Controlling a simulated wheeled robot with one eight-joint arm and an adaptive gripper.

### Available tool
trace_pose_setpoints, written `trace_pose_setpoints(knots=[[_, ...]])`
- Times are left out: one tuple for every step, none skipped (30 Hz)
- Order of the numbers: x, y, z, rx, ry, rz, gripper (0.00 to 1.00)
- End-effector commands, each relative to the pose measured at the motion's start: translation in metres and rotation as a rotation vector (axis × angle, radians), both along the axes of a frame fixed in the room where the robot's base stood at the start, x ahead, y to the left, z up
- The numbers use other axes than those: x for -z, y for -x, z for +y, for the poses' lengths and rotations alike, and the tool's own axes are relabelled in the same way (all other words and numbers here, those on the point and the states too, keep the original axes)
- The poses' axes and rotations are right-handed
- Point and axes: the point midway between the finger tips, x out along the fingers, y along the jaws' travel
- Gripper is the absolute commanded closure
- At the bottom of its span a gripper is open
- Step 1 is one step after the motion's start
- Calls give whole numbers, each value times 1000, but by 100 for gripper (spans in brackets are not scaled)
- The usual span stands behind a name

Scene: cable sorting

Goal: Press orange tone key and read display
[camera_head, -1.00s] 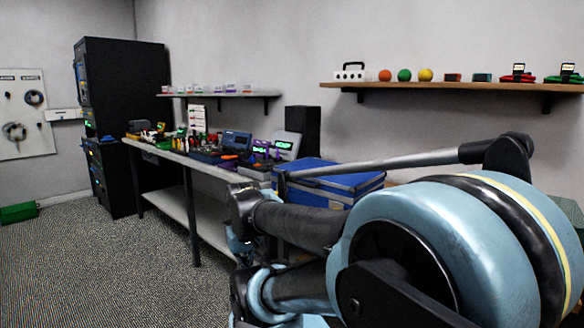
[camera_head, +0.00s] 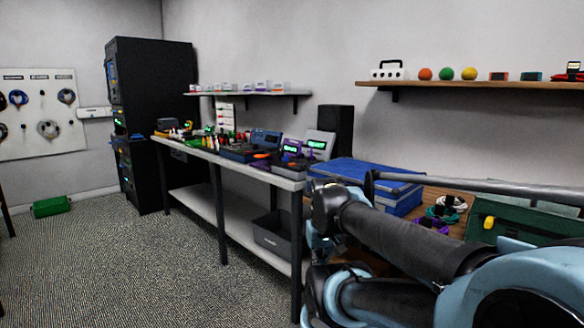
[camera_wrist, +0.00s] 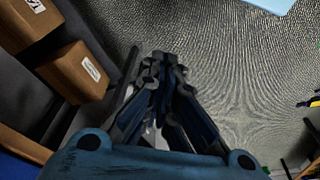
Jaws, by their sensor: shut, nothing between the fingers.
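Small devices with lit green displays stand on the long workbench (camera_head: 290,184) in the head view. One is a purple-edged unit (camera_head: 291,149), and beside it is a grey slanted unit (camera_head: 317,145). Small orange spots show in front of them, too small to tell whether one is the tone key. The display text is not readable. My gripper (camera_wrist: 160,66) is in the wrist view, its fingers together and empty, over the patterned floor and apart from the bench devices. In the head view my arm hides the lower right.
A blue case (camera_head: 368,178) and a green case (camera_head: 520,222) sit on a wooden table at right. A dark bin (camera_head: 272,238) is under the bench. Cardboard boxes (camera_wrist: 76,72) show in the wrist view. The floor left of the bench is open; a green box (camera_head: 51,206) lies by the wall.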

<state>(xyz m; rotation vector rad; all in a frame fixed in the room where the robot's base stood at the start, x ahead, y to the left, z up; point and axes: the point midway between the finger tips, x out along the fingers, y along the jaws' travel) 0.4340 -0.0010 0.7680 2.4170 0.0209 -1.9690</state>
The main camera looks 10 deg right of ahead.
Motion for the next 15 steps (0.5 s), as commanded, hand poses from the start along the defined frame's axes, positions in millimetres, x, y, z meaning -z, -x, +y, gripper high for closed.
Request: trace_pose_setpoints(knots=[[-7, -7, -1, -5, 4, -8, 100], [-13, -13, -1, -10, 8, -14, 100], [-20, -22, -2, -18, 14, -22, 100], [-28, -30, -5, -27, 20, -30, 100], [-36, -39, -7, -34, 26, -40, 100], [-47, -52, -9, -46, 37, -55, 100], [-56, -62, -10, -54, 45, -67, 100], [-65, -74, -11, -64, 53, -80, 100], [-77, -89, -11, -78, 64, -95, 100], [-86, -100, -12, -88, 72, -108, 100], [-94, -112, -13, -97, 81, -119, 100], [-105, -127, -13, -111, 93, -135, 100], [-114, -139, -13, -122, 101, -147, 100], [-122, -151, -14, -131, 110, -159, 100], [-132, -167, -15, -144, 122, -175, 100]])
